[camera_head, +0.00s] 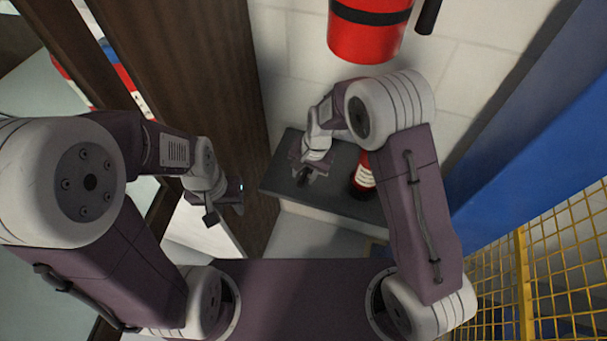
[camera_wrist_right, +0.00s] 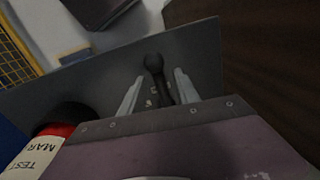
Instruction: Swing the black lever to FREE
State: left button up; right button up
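The black lever (camera_wrist_right: 154,66), with a round knob at its end, stands out in the right wrist view above a dark grey surface (camera_wrist_right: 75,85). My right gripper (camera_wrist_right: 157,88) is open, with one pale finger on each side of the lever and a gap to each. In the head view the right gripper (camera_head: 304,172) hangs over the dark shelf (camera_head: 335,200), and I cannot make out the lever clearly there. No FREE marking can be read. My left gripper (camera_head: 226,203) is at the left, by the dark brown wooden panel, away from the lever; its fingers are too small to judge.
A red cylinder with a white label (camera_head: 362,176) stands on the shelf just right of my right gripper. A red fire extinguisher (camera_head: 368,32) hangs on the wall behind. A blue panel (camera_head: 540,130) and yellow mesh (camera_head: 540,270) bound the right side.

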jog(key=shift+s+f, duration=0.2)
jog(key=shift+f, duration=0.15)
jog(key=shift+w, duration=0.1)
grip_shut()
dwell(1.1)
